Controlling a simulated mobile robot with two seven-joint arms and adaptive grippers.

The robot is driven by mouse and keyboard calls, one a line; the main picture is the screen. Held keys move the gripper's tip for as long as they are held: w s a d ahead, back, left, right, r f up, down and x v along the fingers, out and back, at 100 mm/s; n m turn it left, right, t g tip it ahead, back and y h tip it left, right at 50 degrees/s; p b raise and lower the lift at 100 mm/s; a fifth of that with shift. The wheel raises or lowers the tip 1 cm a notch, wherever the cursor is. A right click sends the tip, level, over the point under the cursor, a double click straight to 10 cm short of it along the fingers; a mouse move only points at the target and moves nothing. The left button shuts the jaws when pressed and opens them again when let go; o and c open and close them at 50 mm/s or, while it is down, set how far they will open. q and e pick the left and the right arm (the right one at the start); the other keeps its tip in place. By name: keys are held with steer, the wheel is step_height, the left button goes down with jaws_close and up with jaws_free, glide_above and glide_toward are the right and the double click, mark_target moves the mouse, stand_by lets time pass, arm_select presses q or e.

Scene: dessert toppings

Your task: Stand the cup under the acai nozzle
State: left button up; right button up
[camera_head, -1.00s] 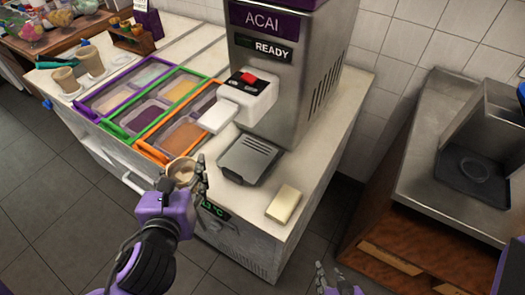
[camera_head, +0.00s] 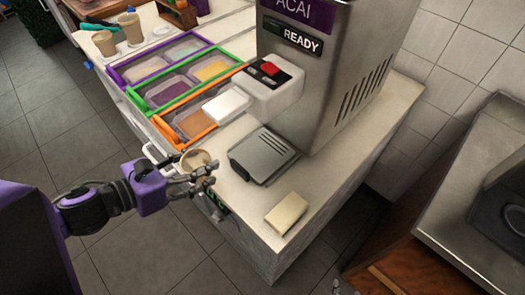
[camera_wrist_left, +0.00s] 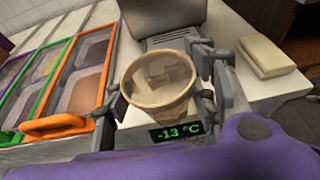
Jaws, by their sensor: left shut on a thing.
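My left gripper (camera_head: 203,172) is shut on a tan paper cup (camera_head: 194,160) at the counter's front edge. In the left wrist view the cup (camera_wrist_left: 160,85) stands open end up, with gripper fingers on both sides, and looks empty. The acai machine (camera_head: 325,75) shows "READY". Its white dispensing head (camera_head: 277,90) has a red button and a white lever; the nozzle opening is hidden below it. The grey drip tray (camera_head: 263,155) below the head is bare, to the right of the cup and apart from it. Only a tip of my right gripper (camera_head: 342,288) shows at the bottom edge.
Topping bins with an orange frame (camera_head: 205,133), a green frame and a purple frame stand to the left. More cups (camera_head: 130,28) stand at the back left. A steel counter (camera_head: 455,215) is at the right.

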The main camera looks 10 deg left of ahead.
mark_target(209, 156)
arm_select(q)
steer(key=shift+s+a+m+g+h, duration=0.4)
steer(key=shift+m+g+h, duration=0.2)
steer(key=shift+m+h, duration=0.15)
steer(key=shift+r+m, duration=0.2)
steer(key=shift+m, duration=0.05)
steer(key=shift+w+d+r+b, duration=0.1)
steer(key=shift+d+b, duration=0.15)
steer(key=shift+b, duration=0.05)
steer(key=w+d+b, duration=0.1)
steer(key=w+d, duration=1)
steer(key=shift+w+d+r, duration=0.1)
steer(key=shift+w+d, duration=0.15)
steer(key=shift+d, duration=0.1)
steer(key=shift+w+d, duration=0.15)
steer(key=f, duration=0.2)
steer(key=shift+w+d+f, duration=0.2)
steer(key=shift+d+f, duration=0.1)
steer(key=shift+f, duration=0.5)
arm_select(e)
steer(key=shift+s+d+f, duration=0.2)
steer(key=shift+d+f, duration=0.05)
steer(key=shift+f, duration=0.15)
steer(key=shift+s+d+f, duration=0.15)
steer(key=shift+d+f, duration=0.05)
steer(key=shift+f, duration=0.2)
arm_select(q)
steer(key=shift+f, duration=0.1)
